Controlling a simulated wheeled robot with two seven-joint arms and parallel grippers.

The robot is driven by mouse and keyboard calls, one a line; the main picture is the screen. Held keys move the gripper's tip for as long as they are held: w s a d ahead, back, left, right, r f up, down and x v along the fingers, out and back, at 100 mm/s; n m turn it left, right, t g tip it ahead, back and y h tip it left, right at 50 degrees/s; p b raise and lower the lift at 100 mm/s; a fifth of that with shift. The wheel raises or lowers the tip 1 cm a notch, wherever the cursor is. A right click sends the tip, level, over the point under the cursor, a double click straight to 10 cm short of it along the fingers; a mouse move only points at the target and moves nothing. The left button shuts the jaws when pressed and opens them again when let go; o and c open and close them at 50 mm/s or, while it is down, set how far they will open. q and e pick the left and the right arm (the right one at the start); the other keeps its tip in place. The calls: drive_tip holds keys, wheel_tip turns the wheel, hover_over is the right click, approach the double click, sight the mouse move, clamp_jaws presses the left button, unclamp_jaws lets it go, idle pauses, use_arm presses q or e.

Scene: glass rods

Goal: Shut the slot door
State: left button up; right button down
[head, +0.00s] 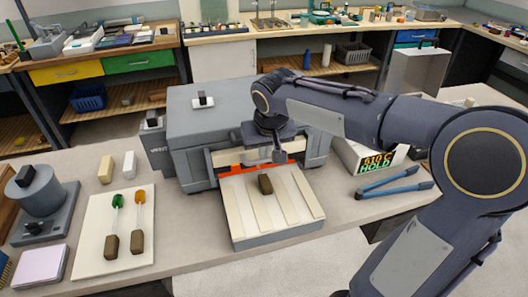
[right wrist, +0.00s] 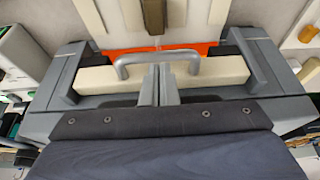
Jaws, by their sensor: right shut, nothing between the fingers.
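The slot door, a cream bar (head: 228,157) with a grey metal handle (right wrist: 157,62), sits across the front of the grey furnace (head: 205,107). In the head view an orange glowing slot (head: 237,170) shows below the door, so the slot is at least partly open. The door also shows in the right wrist view (right wrist: 108,79). My right gripper (head: 279,157) is at the door's front, partly hidden by its own arm in the head view. In the right wrist view its fingers (right wrist: 158,70) are together and empty, at the handle's middle; I cannot tell whether they touch it.
A slatted cream tray (head: 293,193) with a brown block (head: 265,184) lies before the slot. A white board (head: 92,240) with green and orange rods is at left. Blue-handled pliers (head: 393,189) and a "510 C HOLD" display (head: 377,162) are at right.

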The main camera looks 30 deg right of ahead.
drive_tip(key=shift+w+f, duration=0.1)
drive_tip(key=shift+f, duration=0.55)
wheel_tip(320, 180, down, 5)
drive_tip(key=b, duration=0.4)
drive_tip(key=shift+f, duration=0.2)
use_arm(q)
wheel_tip(320, 180, down, 4)
drive_tip(key=shift+r, duration=0.1)
use_arm(e)
drive_tip(key=shift+s, duration=0.2)
drive_tip(key=shift+w+r+p, duration=0.1)
drive_tip(key=shift+r+p, duration=0.4)
drive_tip(key=shift+r, duration=0.05)
wheel_tip(320, 180, up, 4)
drive_tip(key=p, duration=0.3)
drive_tip(key=shift+f, duration=0.2)
use_arm(q)
drive_tip(key=v, duration=0.3)
drive_tip(key=shift+r, duration=0.55)
use_arm(e)
drive_tip(key=v, duration=1)
drive_tip(key=shift+s, duration=0.3)
